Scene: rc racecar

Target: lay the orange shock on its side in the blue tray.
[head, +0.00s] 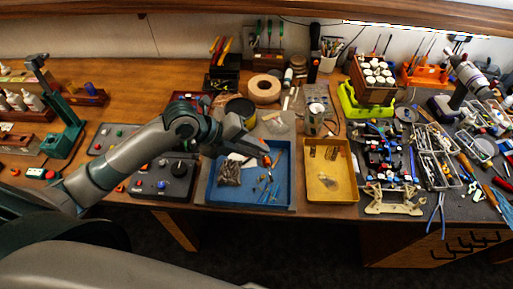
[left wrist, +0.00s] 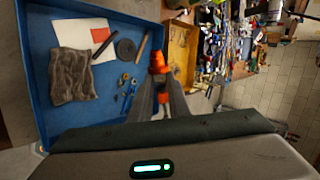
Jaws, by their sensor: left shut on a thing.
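My left gripper (head: 262,150) is over the right part of the blue tray (head: 225,197), pointing down and to the right. It is shut on the orange shock (head: 267,161), whose orange end shows at the fingertips. In the left wrist view the shock (left wrist: 158,62) sits at the tips of the fingers (left wrist: 165,90), beside the tray's right edge in the picture. The fingers hide part of it. Its exact tilt and height above the tray are hard to tell. The tray's blue floor (left wrist: 80,118) shows between the items in it. My right gripper is not in view.
The tray holds a grey rag (head: 230,172), a black roll (left wrist: 126,49), a red-and-white card (left wrist: 100,36) and small blue-handled items (left wrist: 128,98). A yellow tray (head: 330,193) stands close on the right. A dark control box (head: 165,180) stands on the left.

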